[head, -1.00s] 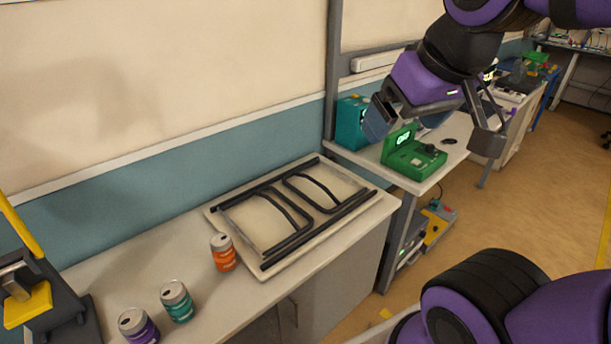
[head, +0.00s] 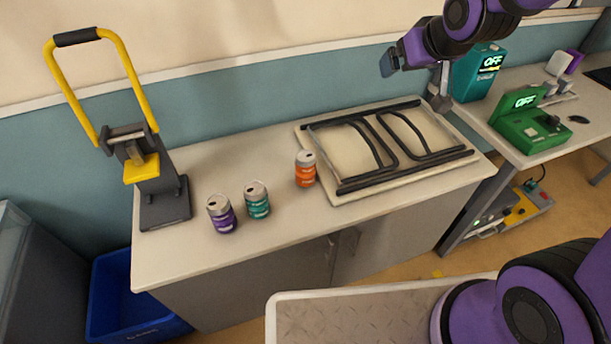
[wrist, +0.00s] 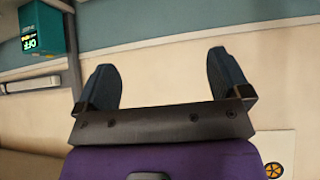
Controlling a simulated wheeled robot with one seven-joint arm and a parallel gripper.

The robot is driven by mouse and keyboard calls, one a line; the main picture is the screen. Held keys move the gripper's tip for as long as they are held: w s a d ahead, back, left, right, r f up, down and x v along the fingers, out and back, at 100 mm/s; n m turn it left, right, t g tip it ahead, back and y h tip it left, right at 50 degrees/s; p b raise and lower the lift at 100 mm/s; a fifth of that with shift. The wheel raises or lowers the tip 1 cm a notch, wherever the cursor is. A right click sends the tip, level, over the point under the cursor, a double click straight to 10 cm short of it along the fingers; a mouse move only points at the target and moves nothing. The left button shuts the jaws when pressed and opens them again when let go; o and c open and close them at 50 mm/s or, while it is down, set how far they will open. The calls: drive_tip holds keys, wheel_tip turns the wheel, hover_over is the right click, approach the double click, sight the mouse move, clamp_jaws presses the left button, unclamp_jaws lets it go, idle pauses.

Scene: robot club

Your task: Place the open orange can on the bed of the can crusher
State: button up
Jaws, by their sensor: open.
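The orange can (head: 305,170) stands upright on the white counter, just left of a board with black metal frames. The can crusher (head: 160,185) stands at the counter's left end, with a yellow handle raised high and a dark base. Its yellow press block (head: 142,168) is up, above the base. My gripper (head: 412,82) is open and empty, high above the back right of the counter, far from the orange can. Its two spread fingers show in the wrist view (wrist: 163,82), with only wall behind them.
A teal can (head: 257,201) and a purple can (head: 221,214) stand between the crusher and the orange can. The board (head: 335,198) with black frames fills the counter's right part. A blue bin (head: 110,300) is on the floor at left. Green (head: 530,128) and teal (head: 474,75) devices sit right.

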drive_tip(key=w+a+f+n+t+y, duration=0.1)
drive_tip(key=w+a+f, duration=0.45)
drive_tip(key=f, duration=0.35)
drive_tip(key=n+t+y, duration=0.2)
drive_tip(key=y, duration=0.2)
approach(309, 166)
drive_tip(key=x, duration=0.2)
drive_tip(key=shift+t, duration=0.3)
drive_tip(key=x, duration=0.6)
drive_tip(key=shift+s+f, duration=0.15)
drive_tip(key=shift+d+x, duration=0.15)
drive_tip(key=shift+x, duration=1.2)
drive_tip(key=shift+d+x, duration=0.15)
drive_tip(key=shift+x, duration=1.2)
drive_tip(key=c, duration=1.3)
